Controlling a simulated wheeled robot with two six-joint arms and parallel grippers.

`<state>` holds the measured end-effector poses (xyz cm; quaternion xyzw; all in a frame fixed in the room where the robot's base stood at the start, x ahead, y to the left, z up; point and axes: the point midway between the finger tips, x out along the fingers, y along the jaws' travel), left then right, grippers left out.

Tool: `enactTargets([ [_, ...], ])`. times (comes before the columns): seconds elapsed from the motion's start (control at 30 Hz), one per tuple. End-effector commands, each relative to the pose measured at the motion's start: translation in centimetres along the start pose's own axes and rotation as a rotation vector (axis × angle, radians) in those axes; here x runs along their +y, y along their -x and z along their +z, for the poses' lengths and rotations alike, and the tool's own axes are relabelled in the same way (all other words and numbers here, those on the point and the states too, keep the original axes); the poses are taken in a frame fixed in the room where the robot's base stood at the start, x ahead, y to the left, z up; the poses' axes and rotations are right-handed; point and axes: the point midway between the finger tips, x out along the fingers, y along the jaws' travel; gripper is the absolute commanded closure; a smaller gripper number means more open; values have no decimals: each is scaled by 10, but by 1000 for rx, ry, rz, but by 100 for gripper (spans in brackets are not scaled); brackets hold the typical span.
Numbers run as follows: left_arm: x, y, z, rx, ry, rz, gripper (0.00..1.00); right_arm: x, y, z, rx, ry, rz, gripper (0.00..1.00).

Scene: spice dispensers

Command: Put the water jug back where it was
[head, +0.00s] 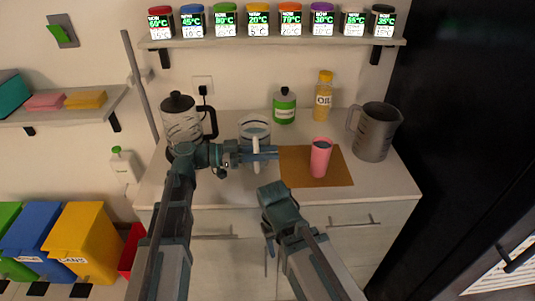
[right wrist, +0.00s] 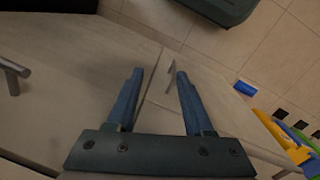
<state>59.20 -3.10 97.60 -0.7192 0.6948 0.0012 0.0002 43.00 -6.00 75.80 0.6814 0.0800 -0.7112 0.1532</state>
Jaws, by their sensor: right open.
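The water jug (head: 254,127) is a clear vessel with a blue-grey rim and a white handle towards me. It is on or just above the counter, left of the brown mat; I cannot tell if its base touches. My left gripper (head: 264,153) reaches in from the left, its fingers at the handle and looking closed on it; they partly hide the jug's lower part. A pink cup (head: 320,157) stands on the brown mat (head: 335,178). My right gripper (head: 269,246) hangs in front of the counter. In the right wrist view its fingers (right wrist: 157,90) are apart and empty.
A dark-lidded glass pot (head: 181,125) stands left of the jug. A green bottle (head: 284,106), an oil bottle (head: 323,96) and a grey pitcher (head: 376,132) stand behind and right. Several spice jars line the shelf (head: 280,42) above. Coloured bins (head: 82,240) are at lower left.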

Motion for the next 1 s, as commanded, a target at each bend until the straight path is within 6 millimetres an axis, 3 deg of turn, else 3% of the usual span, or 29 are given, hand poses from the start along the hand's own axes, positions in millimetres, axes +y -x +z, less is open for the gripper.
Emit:
enactTargets([
  [0.03,0,0,0,1,0,-1,61,0,0,0,0,0,0,48],
  [0.1,0,0,0,2,0,-1,51,0,0,0,0,0,0,48],
  [0.47,0,0,6,2,-1,-1,51,-1,-7,0,0,0,0,48],
  [0.8,-1,55,4,2,-1,-3,51,0,-4,0,0,0,0,48],
  [1.0,0,72,4,2,-1,-1,51,0,-4,0,0,0,0,48],
])
